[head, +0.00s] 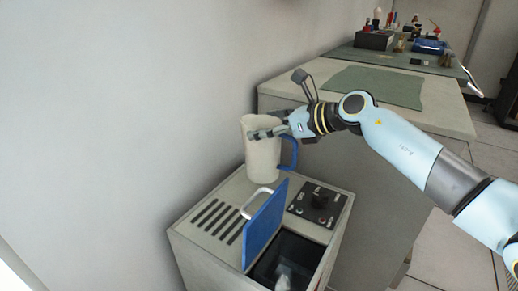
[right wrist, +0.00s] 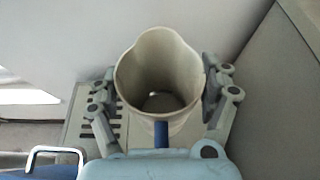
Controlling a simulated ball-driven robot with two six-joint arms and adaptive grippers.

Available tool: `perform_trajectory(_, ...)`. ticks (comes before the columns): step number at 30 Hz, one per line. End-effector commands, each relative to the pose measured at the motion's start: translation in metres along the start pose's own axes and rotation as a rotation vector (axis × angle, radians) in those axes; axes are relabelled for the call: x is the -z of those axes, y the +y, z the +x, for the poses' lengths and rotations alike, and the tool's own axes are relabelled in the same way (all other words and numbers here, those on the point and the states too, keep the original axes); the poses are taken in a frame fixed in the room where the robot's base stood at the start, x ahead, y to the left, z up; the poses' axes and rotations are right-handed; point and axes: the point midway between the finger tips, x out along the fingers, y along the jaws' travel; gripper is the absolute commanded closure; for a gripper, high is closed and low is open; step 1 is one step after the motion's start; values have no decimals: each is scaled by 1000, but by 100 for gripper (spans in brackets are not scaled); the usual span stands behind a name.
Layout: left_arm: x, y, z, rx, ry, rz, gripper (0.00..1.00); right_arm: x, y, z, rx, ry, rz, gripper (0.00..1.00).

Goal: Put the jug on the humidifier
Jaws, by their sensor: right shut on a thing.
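The jug (head: 262,157) is cream with a blue handle (head: 289,154) and stands upright at the back of the humidifier's top. My right gripper (head: 268,132) is shut on its upper body. In the right wrist view I look into the open jug (right wrist: 160,75), with a finger on each side. The humidifier (head: 192,232) is a beige box with vent slots, a raised blue lid (head: 265,228) and a black control panel (head: 318,204). The jug's base is over or on the humidifier's rear top; I cannot tell whether it touches. My left gripper is not in view.
A beige counter with a green mat (head: 373,86) stands behind, to the right. Farther back, a table carries a blue tray (head: 430,47) and small items. A plain wall is close on the left. The lid stands up in front of the jug, beside an open dark well (head: 290,258).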

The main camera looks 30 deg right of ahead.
Motion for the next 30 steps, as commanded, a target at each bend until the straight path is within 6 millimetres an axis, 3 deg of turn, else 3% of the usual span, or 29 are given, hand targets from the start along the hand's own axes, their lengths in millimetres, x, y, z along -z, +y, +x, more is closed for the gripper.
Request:
perform_trajectory(3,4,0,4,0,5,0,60,2,2,17,1,-3,0,79)
perform_trajectory(7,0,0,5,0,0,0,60,6,2,24,1,-2,0,79)
perform_trajectory(13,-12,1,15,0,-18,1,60,34,3,36,1,0,1,79)
perform_trajectory(27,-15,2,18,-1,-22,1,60,43,2,40,2,-2,-1,79)
perform_trajectory(28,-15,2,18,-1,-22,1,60,44,2,39,1,0,-1,19)
perform_trajectory(30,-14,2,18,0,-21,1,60,43,2,39,1,0,-1,9)
